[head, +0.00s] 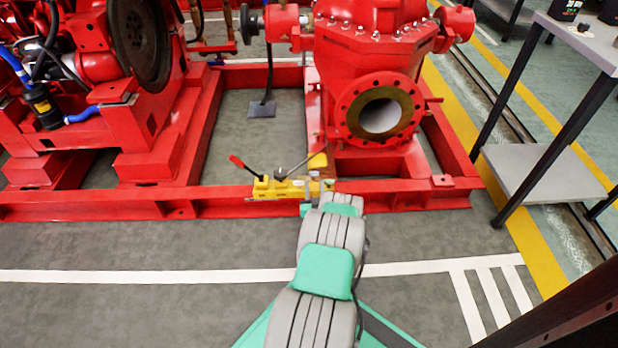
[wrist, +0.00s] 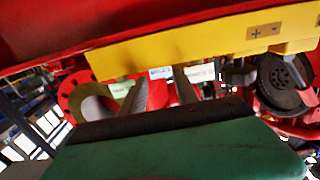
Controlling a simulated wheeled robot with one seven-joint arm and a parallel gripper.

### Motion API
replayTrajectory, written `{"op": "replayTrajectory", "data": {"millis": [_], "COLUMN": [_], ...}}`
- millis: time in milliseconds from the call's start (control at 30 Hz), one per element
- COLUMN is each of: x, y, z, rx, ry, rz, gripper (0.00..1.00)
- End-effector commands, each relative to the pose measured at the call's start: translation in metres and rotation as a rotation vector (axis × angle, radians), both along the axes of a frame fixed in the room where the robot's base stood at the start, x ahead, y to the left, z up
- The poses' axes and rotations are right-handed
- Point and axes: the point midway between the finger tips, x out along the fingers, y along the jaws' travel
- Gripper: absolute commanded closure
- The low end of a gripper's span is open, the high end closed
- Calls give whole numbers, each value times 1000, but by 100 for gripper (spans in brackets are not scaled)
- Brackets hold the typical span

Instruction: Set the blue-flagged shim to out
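A yellow block (head: 272,188) sits on the front rail of the red base frame, with a red-handled lever (head: 240,163) at its left and a grey lever with a yellow end (head: 318,160) above it. In the wrist view the yellow block (wrist: 200,45) crosses the top, with plus and minus marks at right. My gripper (wrist: 160,90) is just below it, its two grey fingers apart. A small blue label (wrist: 160,72) shows between the fingers, beside a white label (wrist: 200,73). I cannot tell which shim the blue label belongs to. My arm partly hides the block's right side in the head view.
A red pump (head: 375,75) with a round flange stands behind the rail at right, and a red engine (head: 90,80) at left. A grey table (head: 590,40) with a lower shelf stands at far right. The floor before the frame is clear.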

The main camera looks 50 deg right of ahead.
Motion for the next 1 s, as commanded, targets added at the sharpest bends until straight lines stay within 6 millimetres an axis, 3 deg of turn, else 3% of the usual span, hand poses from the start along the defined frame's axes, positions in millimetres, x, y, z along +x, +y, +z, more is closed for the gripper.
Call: {"op": "replayTrajectory", "data": {"millis": [400,767,1000], "x": [40,45,45], "y": [-48,-55,-55], "z": [-6,-3,-3], "rx": [5,7,7], "ry": [5,5,5], "rz": [-1,-3,-2], "gripper": [64,64,83]}}
